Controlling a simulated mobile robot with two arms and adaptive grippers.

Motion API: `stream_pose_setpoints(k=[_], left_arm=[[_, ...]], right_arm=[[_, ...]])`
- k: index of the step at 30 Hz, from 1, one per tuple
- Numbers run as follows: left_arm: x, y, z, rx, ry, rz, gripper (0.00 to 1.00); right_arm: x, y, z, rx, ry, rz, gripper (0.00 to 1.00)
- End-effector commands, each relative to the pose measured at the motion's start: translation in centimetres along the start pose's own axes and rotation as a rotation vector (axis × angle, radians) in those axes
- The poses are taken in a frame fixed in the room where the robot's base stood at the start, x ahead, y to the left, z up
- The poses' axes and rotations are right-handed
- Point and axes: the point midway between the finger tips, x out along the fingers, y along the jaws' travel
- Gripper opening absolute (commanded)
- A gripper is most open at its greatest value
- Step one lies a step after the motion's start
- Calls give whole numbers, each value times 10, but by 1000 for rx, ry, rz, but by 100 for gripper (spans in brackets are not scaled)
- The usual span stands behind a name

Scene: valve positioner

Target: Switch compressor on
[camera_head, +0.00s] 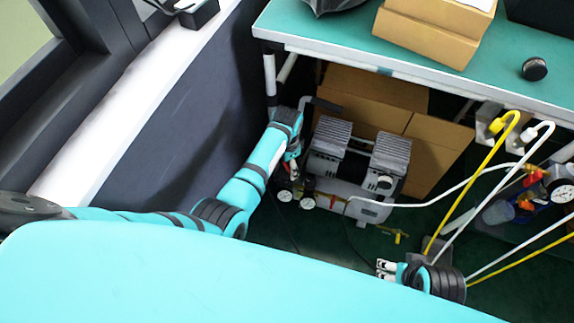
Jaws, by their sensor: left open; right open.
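The compressor (340,168) stands on the dark floor under the workbench. It has two grey finned heads, a pale body and small round gauges (308,203) low on its left front. My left gripper (292,162) is at the compressor's left side, by its upper left edge. It is open, but its fingers are small and partly hidden, and I cannot tell whether they touch the compressor. A switch is not clearly visible. My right gripper (385,269) is open and empty, low over the floor in front of the compressor and to its right.
Cardboard boxes (437,152) stand behind the compressor. The green workbench (330,32) overhangs it, with a leg (270,78) near my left arm. White (432,203) and yellow (480,175) hoses hang at the right. A dark wall panel (185,120) borders the left.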

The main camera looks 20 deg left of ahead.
Motion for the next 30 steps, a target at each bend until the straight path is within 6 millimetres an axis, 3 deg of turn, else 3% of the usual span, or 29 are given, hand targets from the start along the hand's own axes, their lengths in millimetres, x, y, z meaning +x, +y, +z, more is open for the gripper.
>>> stream_pose_setpoints(k=[11, 24, 30], left_arm=[[3, 0, 0, 0, 0, 0, 65], [3, 0, 0, 0, 0, 0, 9], [3, 0, 0, 2, 0, -1, 9]], right_arm=[[-6, 0, 0, 0, 2, 1, 65], [-5, 0, 0, 1, 2, 1, 65], [-5, 0, -1, 1, 2, 1, 65]])
